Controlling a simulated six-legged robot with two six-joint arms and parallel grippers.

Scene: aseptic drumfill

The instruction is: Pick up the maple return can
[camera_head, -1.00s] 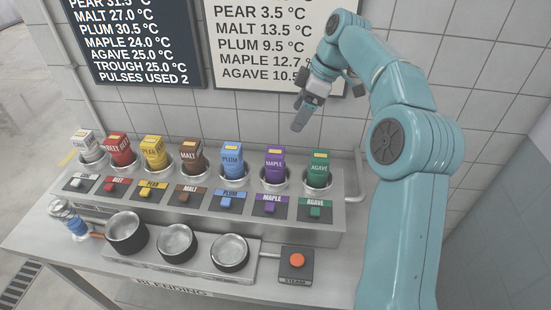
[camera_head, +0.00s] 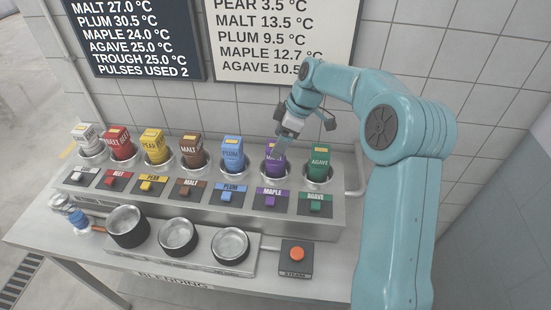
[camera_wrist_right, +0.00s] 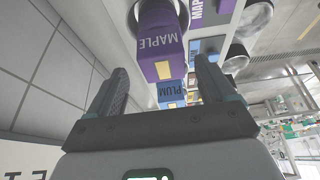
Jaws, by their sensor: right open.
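The maple return can is a purple box-topped container (camera_head: 271,168) in a round metal well, second from the right in the row. Its top is partly hidden by my right gripper (camera_head: 281,146) in the head view. In the right wrist view, the maple can (camera_wrist_right: 160,42) lies ahead of my right gripper (camera_wrist_right: 160,92), roughly between the line of its two fingers. The fingers are apart and nothing is between them. I cannot tell whether a finger touches the can. My left gripper is not in view.
The green agave can (camera_head: 319,160) stands right of maple and the blue plum can (camera_head: 232,153) left of it. Labelled switches line the front, including a purple maple switch (camera_head: 270,199). Several dark-rimmed pots and an orange button (camera_head: 297,253) sit nearer. A tiled wall stands behind.

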